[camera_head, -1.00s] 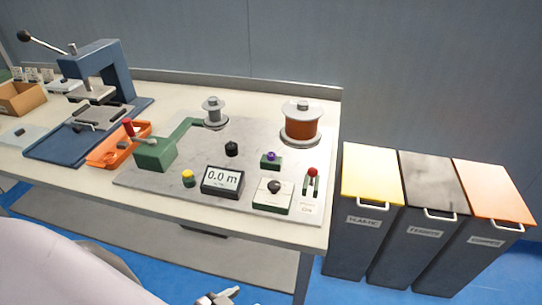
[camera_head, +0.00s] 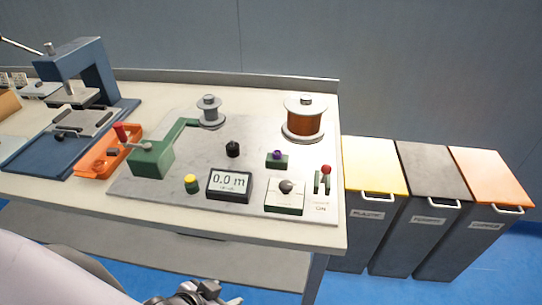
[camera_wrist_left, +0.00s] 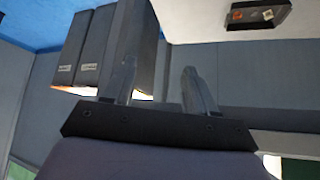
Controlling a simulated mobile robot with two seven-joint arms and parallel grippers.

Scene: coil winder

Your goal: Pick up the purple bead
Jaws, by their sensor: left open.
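The purple bead (camera_head: 277,154) sits on top of a small green block (camera_head: 278,163) on the grey winder plate, right of the middle in the head view. My left gripper (camera_head: 205,291) shows at the bottom edge of the head view, in front of and below the table's front edge, well apart from the bead. In the left wrist view my left gripper's two fingers (camera_wrist_left: 158,85) are spread with nothing between them. The bead does not show in the left wrist view. My right gripper is in neither view.
Near the bead stand a black knob (camera_head: 233,149), a display reading 0.0 m (camera_head: 229,185), a red-tipped lever (camera_head: 325,170) and a copper spool (camera_head: 304,120). An orange tray (camera_head: 98,164) and blue press (camera_head: 75,85) lie left. Bins (camera_head: 372,220) stand right of the table.

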